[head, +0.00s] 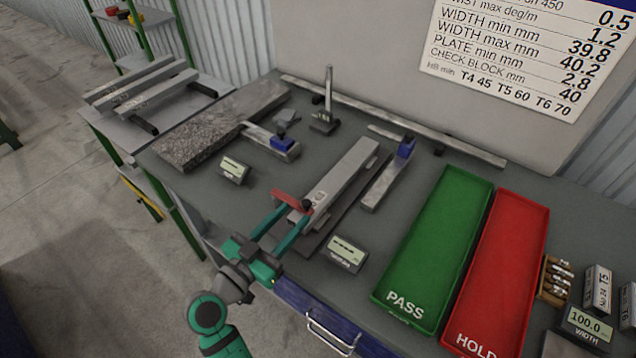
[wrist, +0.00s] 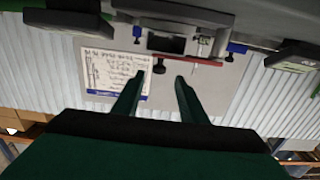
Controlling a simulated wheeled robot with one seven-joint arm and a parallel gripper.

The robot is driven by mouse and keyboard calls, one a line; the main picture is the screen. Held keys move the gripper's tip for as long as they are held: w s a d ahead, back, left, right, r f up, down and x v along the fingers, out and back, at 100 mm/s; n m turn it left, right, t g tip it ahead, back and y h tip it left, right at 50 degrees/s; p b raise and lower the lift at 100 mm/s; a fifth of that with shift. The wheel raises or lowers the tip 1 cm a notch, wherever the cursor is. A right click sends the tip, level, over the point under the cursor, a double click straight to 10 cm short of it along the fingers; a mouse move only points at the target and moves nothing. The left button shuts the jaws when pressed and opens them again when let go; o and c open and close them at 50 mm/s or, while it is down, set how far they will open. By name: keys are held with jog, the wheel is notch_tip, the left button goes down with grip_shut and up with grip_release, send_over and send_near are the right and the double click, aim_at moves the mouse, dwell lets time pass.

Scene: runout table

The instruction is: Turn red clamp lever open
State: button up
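The red clamp lever (head: 287,199) lies across the near end of a grey metal bar held in a fixture (head: 345,185). In the wrist view the lever is a thin red strip (wrist: 203,62) with a dark knob (wrist: 159,68) at its left end. My gripper (head: 294,212) is at the near end of the fixture, its fingertips close to the lever. In the wrist view my gripper (wrist: 160,77) is open, with the knob showing between the two fingertips. I cannot tell whether either finger touches the lever or knob.
A small display box (head: 344,254) stands right of my gripper, and another (head: 234,171) stands to the left. The green PASS tray (head: 437,235) and red HOLD tray (head: 505,265) lie to the right. A granite slab (head: 215,125) and blue-ended gauges (head: 404,148) sit farther back.

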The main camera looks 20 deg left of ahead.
aim_at(291, 198)
jog(key=x, duration=1)
jog(key=shift+w+d, duration=0.1)
jog(key=shift+w, duration=0.15)
jog(key=shift+d, duration=0.1)
jog(key=shift+s, duration=0.1)
jog(key=shift+c, duration=0.6)
grip_shut()
